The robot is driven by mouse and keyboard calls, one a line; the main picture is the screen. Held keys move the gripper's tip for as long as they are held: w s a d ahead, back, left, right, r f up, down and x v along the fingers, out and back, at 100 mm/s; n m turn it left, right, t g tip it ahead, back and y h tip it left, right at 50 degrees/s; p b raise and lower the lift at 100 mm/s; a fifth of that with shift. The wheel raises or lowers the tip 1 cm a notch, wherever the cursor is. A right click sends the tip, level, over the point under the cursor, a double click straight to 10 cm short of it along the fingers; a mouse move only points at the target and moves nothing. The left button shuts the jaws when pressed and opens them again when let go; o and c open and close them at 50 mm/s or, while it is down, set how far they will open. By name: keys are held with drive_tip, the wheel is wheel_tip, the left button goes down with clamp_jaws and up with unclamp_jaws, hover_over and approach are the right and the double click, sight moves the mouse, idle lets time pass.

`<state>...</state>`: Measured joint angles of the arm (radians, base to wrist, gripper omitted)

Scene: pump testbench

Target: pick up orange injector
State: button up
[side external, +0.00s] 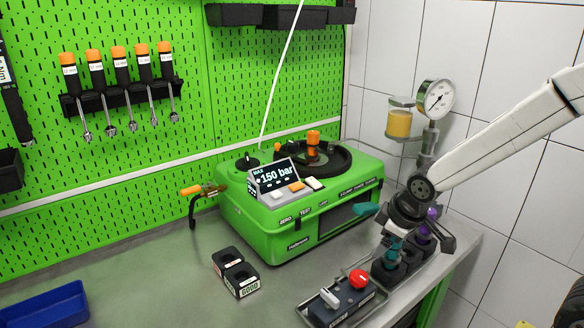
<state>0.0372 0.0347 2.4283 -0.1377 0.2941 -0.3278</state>
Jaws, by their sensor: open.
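I cannot surely tell the orange injector. An upright orange-topped piece (313,138) stands in the round black bowl on top of the green test machine (300,238), and may be it. My gripper (406,226) is open, at the right over a dark rack (388,278). The rack holds a teal injector (393,254) and a purple injector (428,226), both upright and partly hidden by my gripper. My gripper is close to them; I cannot tell whether it touches either. It is well to the right of the orange-topped piece.
A control box with a red knob (358,279) stands on a tray left of the rack. A pressure gauge (436,98) rises behind my arm.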

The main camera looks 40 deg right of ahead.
drive_tip(key=w+d+r+n+t, duration=0.2)
drive_tip(key=w+r+n, duration=0.1)
drive_tip(key=w+n, duration=0.45)
drive_tip(key=w+d+r+n+t, duration=0.3)
drive_tip(key=w+n, duration=0.4)
drive_tip(key=w, duration=0.1)
drive_tip(key=n+t, duration=0.4)
drive_tip(key=n, duration=1)
approach(310, 135)
drive_tip(key=f, duration=0.1)
drive_tip(key=w+d+f, duration=0.1)
drive_tip(key=w+f, duration=0.1)
drive_tip(key=shift+w+d, duration=0.25)
drive_tip(key=shift+w+d+r+n+y, duration=0.2)
drive_tip(key=shift+w+n, duration=0.2)
drive_tip(key=shift+n, duration=0.3)
drive_tip(key=shift+w+d+r+n+y, duration=0.15)
drive_tip(key=shift+w+n, duration=0.2)
drive_tip(key=shift+n, duration=0.3)
drive_tip(key=shift+a, duration=0.1)
drive_tip(key=shift+x, duration=1.3)
drive_tip(key=shift+w, duration=0.1)
drive_tip(key=shift+x, duration=2.5)
drive_tip(key=shift+r, duration=0.15)
clamp_jaws()
